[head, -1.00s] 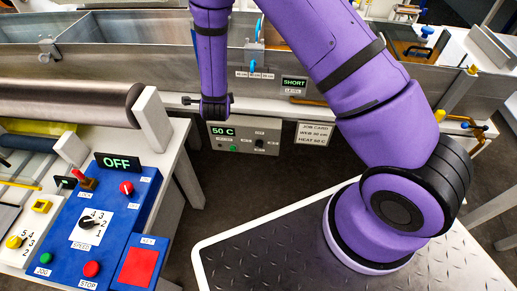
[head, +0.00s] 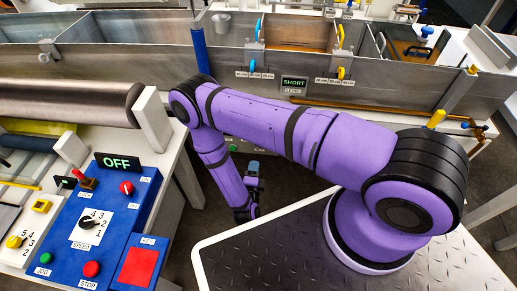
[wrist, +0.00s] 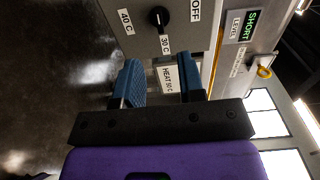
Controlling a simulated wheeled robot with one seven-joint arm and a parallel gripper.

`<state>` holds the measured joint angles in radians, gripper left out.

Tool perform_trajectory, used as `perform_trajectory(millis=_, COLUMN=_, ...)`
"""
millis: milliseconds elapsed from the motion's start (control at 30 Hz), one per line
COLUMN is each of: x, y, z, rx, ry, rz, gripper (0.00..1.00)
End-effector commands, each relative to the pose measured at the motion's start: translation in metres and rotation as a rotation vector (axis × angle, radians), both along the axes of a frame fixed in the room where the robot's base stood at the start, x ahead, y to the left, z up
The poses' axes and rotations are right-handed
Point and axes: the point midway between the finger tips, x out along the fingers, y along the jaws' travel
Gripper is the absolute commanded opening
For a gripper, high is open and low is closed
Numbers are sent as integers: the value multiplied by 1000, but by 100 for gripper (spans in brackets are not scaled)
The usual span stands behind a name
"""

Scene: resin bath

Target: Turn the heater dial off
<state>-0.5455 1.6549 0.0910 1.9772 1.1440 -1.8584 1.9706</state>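The heater dial (wrist: 159,17) is a round black knob on a grey panel (wrist: 138,38) at the top of the wrist view. Labels 40 C, 30 C and OFF stand around it. Its white mark seems to point towards 30 C, but it is small. My gripper (wrist: 162,84) is open and empty, with its two blue fingers below the dial in the picture and apart from it. In the head view my gripper (head: 253,168) is in front of the heater box, which my arm mostly hides; a green button (head: 233,148) shows there.
A job card (wrist: 168,79) shows between the fingers. A SHORT level display (head: 293,84) is on the steel bath (head: 350,95). At left, a blue control panel (head: 115,215) has a speed knob and buttons, with an OFF sign (head: 118,163).

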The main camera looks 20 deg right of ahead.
Motion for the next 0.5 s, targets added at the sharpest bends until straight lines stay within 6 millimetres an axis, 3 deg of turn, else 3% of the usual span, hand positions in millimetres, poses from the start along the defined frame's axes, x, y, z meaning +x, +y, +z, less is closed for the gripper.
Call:
perform_trajectory(millis=167, x=-4, y=-4, z=-4, rx=-8, ry=-17, rz=4, gripper=36)
perform_trajectory(millis=500, x=41, y=-30, z=-3, rx=-7, ry=-18, rz=2, gripper=36)
